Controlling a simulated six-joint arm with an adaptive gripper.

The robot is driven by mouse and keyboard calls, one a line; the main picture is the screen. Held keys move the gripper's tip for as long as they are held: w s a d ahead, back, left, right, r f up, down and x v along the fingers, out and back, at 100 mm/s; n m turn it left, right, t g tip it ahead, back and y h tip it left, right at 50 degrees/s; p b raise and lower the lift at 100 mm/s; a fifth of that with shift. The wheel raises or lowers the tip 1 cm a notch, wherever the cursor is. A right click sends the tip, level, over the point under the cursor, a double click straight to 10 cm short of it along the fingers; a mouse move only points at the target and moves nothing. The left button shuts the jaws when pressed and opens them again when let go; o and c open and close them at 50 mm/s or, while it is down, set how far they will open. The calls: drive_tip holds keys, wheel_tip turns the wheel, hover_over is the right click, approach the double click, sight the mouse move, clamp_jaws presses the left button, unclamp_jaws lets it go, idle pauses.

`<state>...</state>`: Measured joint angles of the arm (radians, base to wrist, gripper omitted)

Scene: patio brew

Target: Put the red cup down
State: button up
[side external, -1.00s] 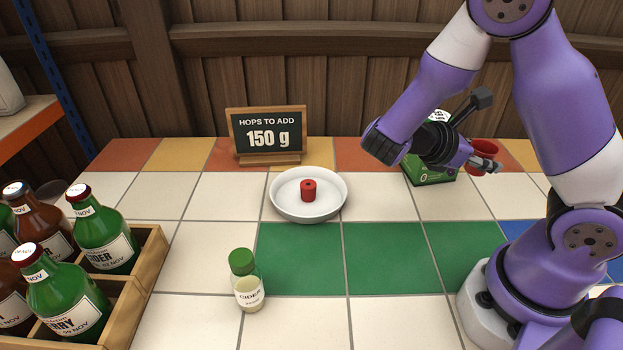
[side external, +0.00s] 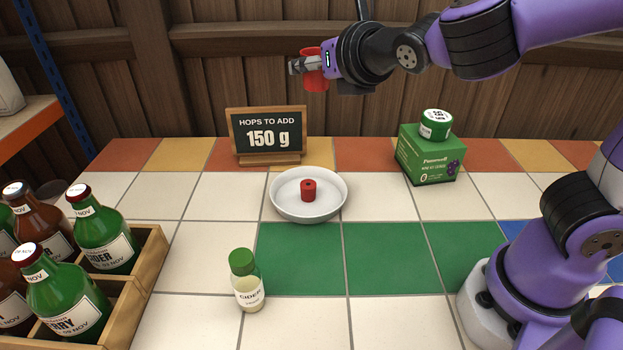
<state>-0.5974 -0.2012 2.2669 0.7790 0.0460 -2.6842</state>
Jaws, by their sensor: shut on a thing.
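The red cup (side external: 314,79) is in my gripper (side external: 308,66), high above the back of the table. My gripper is shut on it, and one finger crosses the front of the cup. The cup looks roughly upright. In the picture it appears above the white dish and the chalkboard sign, well clear of both. What is inside the cup is hidden.
A white round dish (side external: 283,208) holds a small red cylinder (side external: 308,190). A sign (side external: 267,132) stands behind it. A green box (side external: 428,160) carries a green-lidded tub (side external: 435,125). A small bottle (side external: 247,282) stands in front; a bottle crate (side external: 122,305) is left. Green tiles (side external: 383,258) are clear.

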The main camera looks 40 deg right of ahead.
drive_tip(key=w+a+f+n+y, duration=0.25)
drive_tip(key=a+f, duration=0.35)
drive_tip(key=a, duration=0.4)
drive_tip(key=w+a+f+n+y, duration=0.1)
drive_tip(key=a+f+n+y, duration=0.25)
drive_tip(key=a+f, duration=0.5)
hover_over(227, 207)
drive_tip(key=shift+y, duration=0.3)
wheel_tip(227, 207, down, 5)
drive_tip(key=shift+s+a+f, duration=0.1)
drive_tip(key=shift+s, duration=0.05)
drive_tip(key=shift+f, duration=2.1)
drive_tip(key=o, duration=0.9)
drive_tip(key=shift+f, duration=0.15)
drive_tip(key=shift+c, duration=0.2)
